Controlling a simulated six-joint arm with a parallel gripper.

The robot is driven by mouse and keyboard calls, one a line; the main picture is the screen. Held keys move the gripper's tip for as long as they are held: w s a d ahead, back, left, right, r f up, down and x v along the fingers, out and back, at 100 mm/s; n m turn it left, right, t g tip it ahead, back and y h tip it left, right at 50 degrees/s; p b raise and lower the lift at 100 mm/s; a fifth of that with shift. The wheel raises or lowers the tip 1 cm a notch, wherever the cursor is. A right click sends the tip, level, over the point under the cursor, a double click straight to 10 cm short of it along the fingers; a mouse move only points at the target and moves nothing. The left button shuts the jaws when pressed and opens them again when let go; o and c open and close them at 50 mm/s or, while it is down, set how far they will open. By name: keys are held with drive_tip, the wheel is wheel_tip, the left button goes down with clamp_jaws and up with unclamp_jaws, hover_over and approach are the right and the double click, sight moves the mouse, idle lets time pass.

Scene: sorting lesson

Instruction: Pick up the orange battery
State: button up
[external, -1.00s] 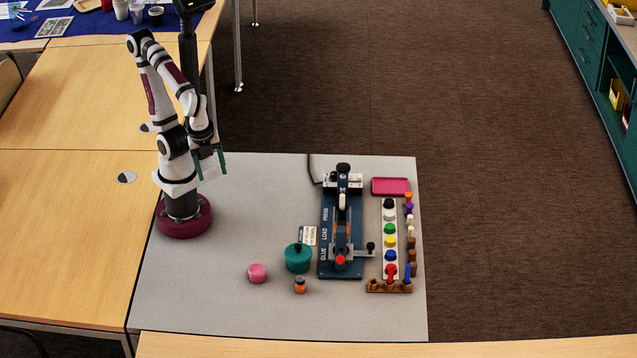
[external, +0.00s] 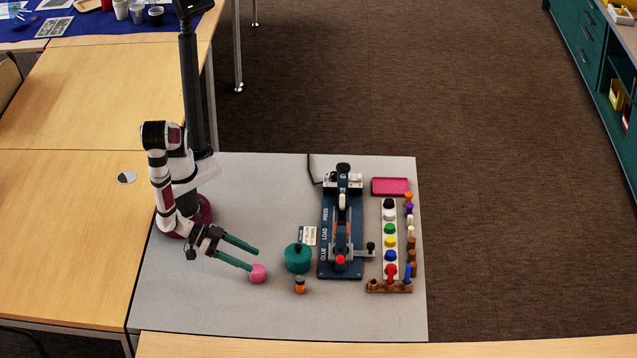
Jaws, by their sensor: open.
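A small upright cylinder (external: 300,285), orange with a dark part, stands on the grey mat (external: 210,310); it is the thing that best fits the orange battery, but it is too small to be sure. My gripper (external: 254,260) has two teal fingers spread apart and empty. It reaches toward the right, and its fingertips are to the left of the cylinder and apart from it. The lower fingertip appears close to a round pink object (external: 258,274); I cannot tell whether they touch.
A teal lidded pot (external: 298,258) stands just behind the orange cylinder. A dark blue press (external: 326,264) is to its right, then a rack of coloured knobs and pegs (external: 389,217) and a pink tray (external: 390,187). The mat's front left is clear.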

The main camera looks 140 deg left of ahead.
sight(300, 279)
drive_tip(key=x, duration=1.5)
drive_tip(key=shift+w+a, duration=0.2)
drive_tip(key=shift+a, duration=0.3)
clamp_jaws()
